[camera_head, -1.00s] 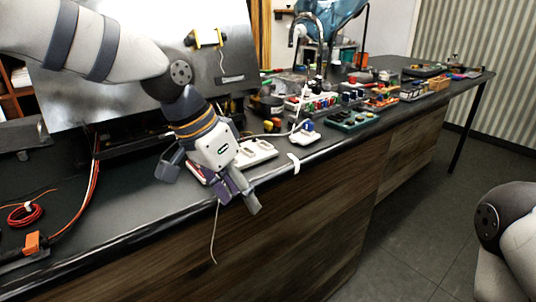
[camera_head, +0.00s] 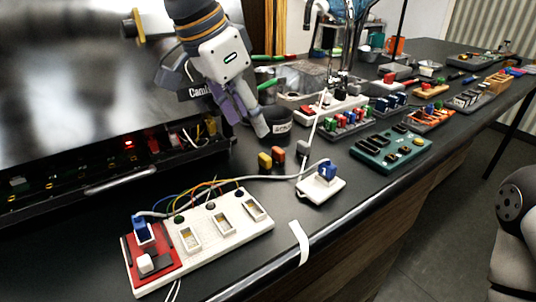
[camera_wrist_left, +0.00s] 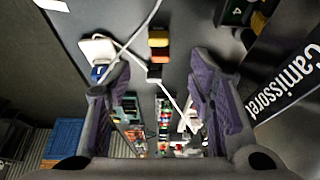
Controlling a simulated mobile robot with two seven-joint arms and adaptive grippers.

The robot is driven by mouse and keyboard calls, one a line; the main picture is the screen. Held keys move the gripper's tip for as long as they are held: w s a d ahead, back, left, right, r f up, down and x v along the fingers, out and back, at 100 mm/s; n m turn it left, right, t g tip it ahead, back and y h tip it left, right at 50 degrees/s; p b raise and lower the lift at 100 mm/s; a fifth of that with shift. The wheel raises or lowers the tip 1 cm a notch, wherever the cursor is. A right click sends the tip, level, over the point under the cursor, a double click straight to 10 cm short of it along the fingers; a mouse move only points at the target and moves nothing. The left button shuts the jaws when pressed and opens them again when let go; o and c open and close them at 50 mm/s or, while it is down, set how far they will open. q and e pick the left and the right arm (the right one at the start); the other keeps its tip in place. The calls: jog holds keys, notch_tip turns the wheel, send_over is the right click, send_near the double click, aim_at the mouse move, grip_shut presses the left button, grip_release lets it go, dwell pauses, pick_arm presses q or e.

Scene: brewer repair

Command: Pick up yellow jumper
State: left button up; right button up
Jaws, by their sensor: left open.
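A small yellow block (camera_head: 265,160), which looks like the yellow jumper, sits on the dark bench beside a similar orange block (camera_head: 278,154). In the left wrist view the yellow block (camera_wrist_left: 158,40) and the orange block (camera_wrist_left: 158,55) are close together near the top, between the lines of the two fingers. My left gripper (camera_head: 246,116) hangs above the bench, up and to the left of the blocks in the head view. Its purple-grey fingers (camera_wrist_left: 160,80) are spread and nothing is between them. My right gripper is out of view.
A white board (camera_head: 240,228) with a red module and wires lies in front. A small white board (camera_head: 320,190) with a blue plug and cable is right of the blocks. The opened machine (camera_head: 90,150) is at left.

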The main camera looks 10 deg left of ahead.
aim_at(265, 156)
pick_arm(q)
jog(key=x, duration=0.9)
jog(key=shift+s+f, duration=0.15)
jog(key=shift+s, duration=0.1)
jog(key=c, duration=0.9)
